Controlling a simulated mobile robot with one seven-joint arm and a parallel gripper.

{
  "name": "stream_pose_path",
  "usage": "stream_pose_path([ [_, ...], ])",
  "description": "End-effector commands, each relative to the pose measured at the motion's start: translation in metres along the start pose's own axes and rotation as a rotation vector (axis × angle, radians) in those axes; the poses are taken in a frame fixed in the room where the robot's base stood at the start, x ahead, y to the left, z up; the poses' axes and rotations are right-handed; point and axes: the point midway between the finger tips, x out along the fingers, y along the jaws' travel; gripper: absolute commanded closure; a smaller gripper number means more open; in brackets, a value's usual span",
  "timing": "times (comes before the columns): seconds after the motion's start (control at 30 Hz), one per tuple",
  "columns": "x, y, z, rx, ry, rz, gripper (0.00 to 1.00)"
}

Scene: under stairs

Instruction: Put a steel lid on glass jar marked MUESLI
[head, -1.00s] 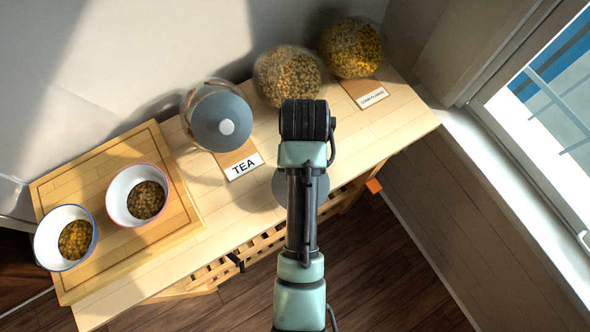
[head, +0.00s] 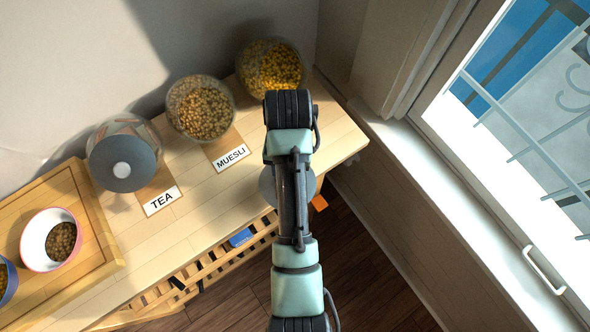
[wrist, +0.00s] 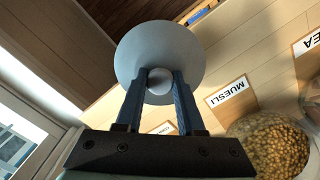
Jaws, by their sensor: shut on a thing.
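My gripper (wrist: 159,84) is shut on the round knob of a steel lid (wrist: 190,48), seen in the wrist view. In the head view only part of the lid (head: 267,187) shows beside my arm, near the table's front edge; my gripper is hidden there. The glass jar marked MUESLI (head: 200,108) stands behind its label card (head: 231,157). It is open-topped and full of pale brown pieces. In the wrist view this jar (wrist: 268,148) is at lower right, apart from the lid.
Left of it stands the TEA jar (head: 122,160) with a grey lid on. Behind right is an open jar of yellow pieces (head: 271,70). A wooden tray (head: 92,222) with bowls is at left. A wall and window (head: 520,130) bound the right.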

Motion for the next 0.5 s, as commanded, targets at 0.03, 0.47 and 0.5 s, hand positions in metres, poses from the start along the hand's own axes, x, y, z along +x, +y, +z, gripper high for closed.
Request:
stream_pose_path([
  [0.03, -0.005, -0.005, -0.002, 0.043, -0.014, -0.007, 1.00],
  [0.47, -0.031, -0.054, -0.012, 0.722, -0.210, -0.200, 1.00],
  [0.5, -0.035, -0.059, -0.013, 0.799, -0.226, -0.231, 1.00],
])
